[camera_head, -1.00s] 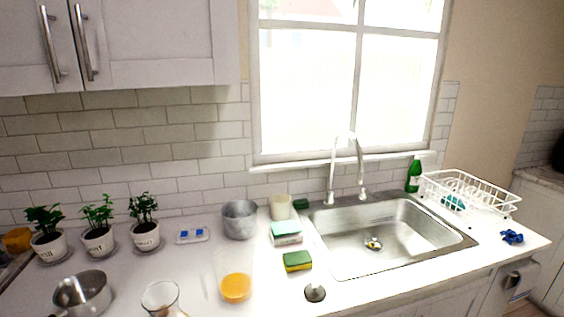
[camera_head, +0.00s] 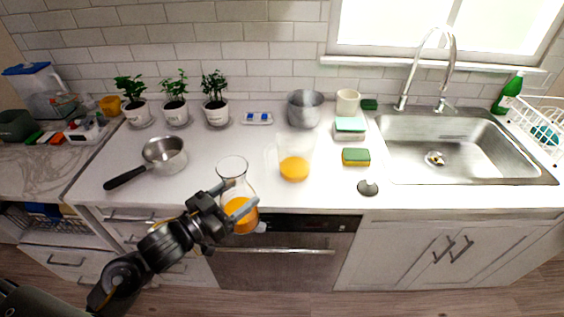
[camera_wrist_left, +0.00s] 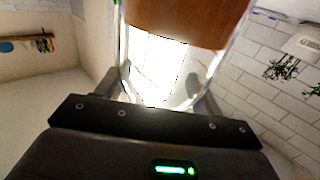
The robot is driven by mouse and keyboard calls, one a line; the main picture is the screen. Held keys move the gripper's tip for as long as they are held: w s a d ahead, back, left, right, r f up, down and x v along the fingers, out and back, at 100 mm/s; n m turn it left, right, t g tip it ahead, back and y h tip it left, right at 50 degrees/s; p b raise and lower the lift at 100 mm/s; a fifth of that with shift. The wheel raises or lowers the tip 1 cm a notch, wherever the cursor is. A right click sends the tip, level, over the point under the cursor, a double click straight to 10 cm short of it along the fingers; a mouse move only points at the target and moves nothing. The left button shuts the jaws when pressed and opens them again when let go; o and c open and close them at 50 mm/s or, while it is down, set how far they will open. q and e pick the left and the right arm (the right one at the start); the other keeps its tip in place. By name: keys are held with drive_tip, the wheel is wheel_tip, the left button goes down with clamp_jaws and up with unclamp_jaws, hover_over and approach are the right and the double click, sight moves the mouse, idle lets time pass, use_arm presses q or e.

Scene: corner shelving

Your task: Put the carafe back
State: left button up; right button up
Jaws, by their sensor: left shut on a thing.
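The carafe (camera_head: 245,222) is clear glass with a wide mouth and orange liquid low inside. In the head view it looks upright at the counter's front edge, its lower part overlapping the dishwasher front. My left gripper (camera_head: 238,205) reaches in from the lower left and is shut on the carafe, with fingers around its body. In the left wrist view the carafe's orange liquid (camera_wrist_left: 185,20) fills the top between the fingers. I cannot tell the gap between its base and the counter. My right gripper is not in view.
A clear container of orange liquid (camera_head: 294,168) stands behind right of the carafe. A saucepan (camera_head: 165,155) stands left, its black handle pointing at the front edge. Potted herbs (camera_head: 215,110), a metal pot (camera_head: 304,108) and sponges (camera_head: 356,157) stand farther back. Counter between saucepan and clear container is mostly clear.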

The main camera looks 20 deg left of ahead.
sight(241, 178)
use_arm(q)
drive_tip(key=w+r+n+y, duration=0.1)
drive_tip(key=n+y, duration=0.1)
drive_tip(key=r+n+t+y, duration=0.1)
drive_tip(key=y, duration=0.2)
drive_tip(key=w+r+n+t+y, duration=0.1)
drive_tip(key=n+y, duration=0.1)
drive_tip(key=y, duration=0.1)
drive_tip(key=shift+w+n, duration=0.3)
drive_tip(key=shift+w, duration=0.05)
drive_tip(key=shift+d, duration=0.15)
